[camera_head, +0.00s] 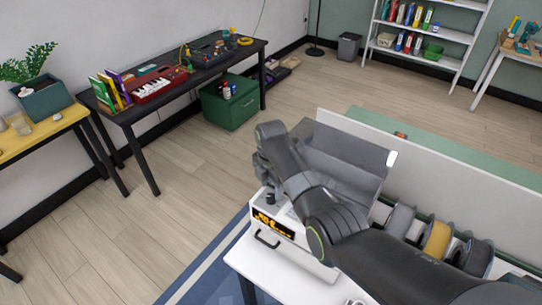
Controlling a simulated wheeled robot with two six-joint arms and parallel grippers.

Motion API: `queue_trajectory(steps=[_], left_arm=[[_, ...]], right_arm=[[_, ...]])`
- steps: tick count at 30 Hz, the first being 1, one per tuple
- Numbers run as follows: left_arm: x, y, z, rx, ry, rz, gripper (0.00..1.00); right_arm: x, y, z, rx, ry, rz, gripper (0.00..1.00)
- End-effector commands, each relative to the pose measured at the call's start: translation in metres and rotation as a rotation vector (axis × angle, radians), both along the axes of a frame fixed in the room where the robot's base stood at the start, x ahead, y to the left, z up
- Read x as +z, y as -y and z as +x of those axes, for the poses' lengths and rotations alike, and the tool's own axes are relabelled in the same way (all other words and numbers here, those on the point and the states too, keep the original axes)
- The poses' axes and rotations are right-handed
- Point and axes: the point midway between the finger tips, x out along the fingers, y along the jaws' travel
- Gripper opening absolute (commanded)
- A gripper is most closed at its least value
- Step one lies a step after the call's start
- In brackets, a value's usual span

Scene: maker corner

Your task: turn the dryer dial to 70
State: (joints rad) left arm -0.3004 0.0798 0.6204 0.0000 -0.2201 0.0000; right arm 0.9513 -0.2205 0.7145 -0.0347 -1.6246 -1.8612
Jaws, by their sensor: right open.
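The dryer is a white box (322,270) with a grey translucent lid (345,160), standing on a white table in the lower middle of the head view. Its front has a black panel with an orange lit display (272,226); I cannot read its digits. A dark handle (266,240) sits below the panel. My right arm reaches across the dryer from the lower right. My right gripper (268,196) points down just above the display end of the dryer, open. I cannot tell whether it touches anything. The dial is not clearly visible. My left gripper is out of view.
Filament spools (437,240) stand right of the dryer, before a pale divider panel (450,178). A white table (275,272) carries the dryer. A black bench (150,105) with a red keyboard (157,84) is at the back left, a green crate (230,108) beneath it. The wooden floor between is clear.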

Motion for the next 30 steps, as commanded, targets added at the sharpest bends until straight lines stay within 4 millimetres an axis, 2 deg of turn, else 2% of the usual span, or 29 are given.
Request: queue_trajectory(steps=[14, 16, 22, 30], left_arm=[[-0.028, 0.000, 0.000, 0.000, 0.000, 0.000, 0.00], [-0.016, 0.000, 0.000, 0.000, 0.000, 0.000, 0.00], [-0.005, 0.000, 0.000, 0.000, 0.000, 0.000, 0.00], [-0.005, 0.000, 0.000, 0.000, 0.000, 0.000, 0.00]], right_arm=[[0.104, -0.001, 0.001, 0.000, 0.008, 0.001, 0.52], [0.121, 0.000, 0.000, 0.001, 0.002, 0.001, 0.52], [0.136, 0.000, 0.000, 0.000, 0.001, 0.001, 0.52], [0.137, 0.000, 0.000, 0.000, 0.001, 0.001, 0.52]])
